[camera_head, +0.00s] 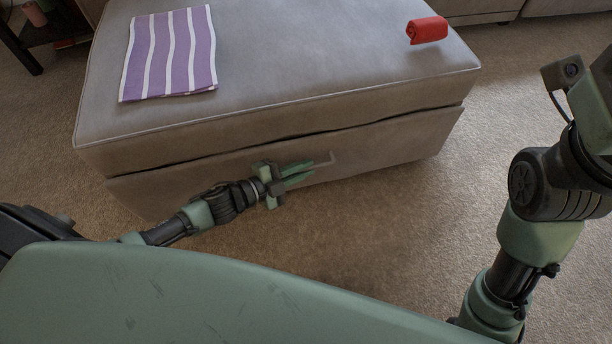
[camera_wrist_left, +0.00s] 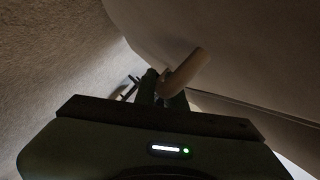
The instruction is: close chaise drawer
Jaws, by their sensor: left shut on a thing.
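The grey chaise (camera_head: 290,50) stands ahead of me, and its drawer front (camera_head: 400,138) faces me. The drawer front stands out slightly from the body, with a narrow dark gap along its top edge. A pale handle (camera_head: 329,160) sits on the drawer front. My left gripper (camera_head: 309,167) is shut on the handle, with part of the handle showing past the fingertips. In the left wrist view the handle (camera_wrist_left: 187,70) rises beside the dark fingers, in shadow. My right arm comes in at the right edge, and its fingers are out of the picture.
A purple-and-white striped cloth (camera_head: 170,55) and a red rolled item (camera_head: 427,30) lie on the chaise top. Open carpet (camera_head: 400,220) lies in front and to the right. A dark small table (camera_head: 45,35) stands at the far left.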

